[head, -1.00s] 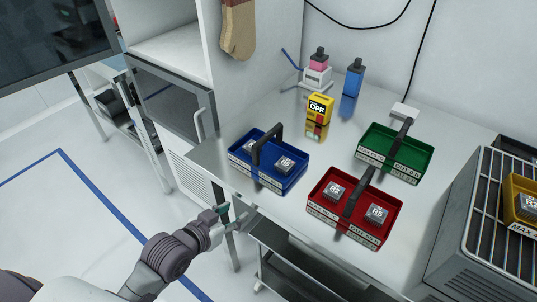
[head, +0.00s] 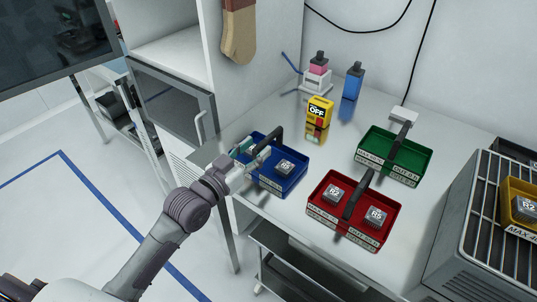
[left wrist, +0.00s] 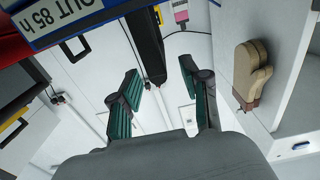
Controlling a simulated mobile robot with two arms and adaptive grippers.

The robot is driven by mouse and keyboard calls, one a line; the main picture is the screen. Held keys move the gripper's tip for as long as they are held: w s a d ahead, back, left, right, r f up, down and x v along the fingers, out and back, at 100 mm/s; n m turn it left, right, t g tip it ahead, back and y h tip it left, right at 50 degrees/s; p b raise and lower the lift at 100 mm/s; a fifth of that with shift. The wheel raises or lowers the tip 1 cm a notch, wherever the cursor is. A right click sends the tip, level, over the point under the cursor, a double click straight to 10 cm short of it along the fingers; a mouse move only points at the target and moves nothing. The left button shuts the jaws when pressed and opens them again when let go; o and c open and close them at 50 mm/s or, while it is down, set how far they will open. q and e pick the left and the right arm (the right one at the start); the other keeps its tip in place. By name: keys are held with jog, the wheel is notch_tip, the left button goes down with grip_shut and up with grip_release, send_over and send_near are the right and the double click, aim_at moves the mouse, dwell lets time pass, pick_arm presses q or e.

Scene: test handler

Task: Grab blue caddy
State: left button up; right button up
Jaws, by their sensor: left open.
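The blue caddy (head: 283,189) sits on the metal table, left of the red caddy, with a black handle (head: 277,138) arching over it. A grey block (head: 284,168) lies in it; my gripper hides its left compartment. My left gripper (head: 256,152) is open at the caddy's left side, close to the handle. In the left wrist view the dark handle (left wrist: 147,45) shows between the open green-padded fingers (left wrist: 160,80), apart from both pads. The caddy's blue labelled edge (left wrist: 95,20) shows at upper left there. My right gripper is not in view.
A red caddy (head: 322,208) and a green caddy (head: 385,174) stand to the right. A yellow OFF device (head: 319,108) and bottles stand behind. A cabinet (head: 165,100) borders the left. A grey rack (head: 470,230) with a yellow caddy stands at far right.

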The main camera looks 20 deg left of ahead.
aim_at(268, 137)
pick_arm(q)
jog(key=p+x, duration=0.1)
jog(key=x, duration=0.4)
jog(key=shift+w+d+f, duration=0.15)
jog(key=shift+w, duration=0.2)
grip_shut()
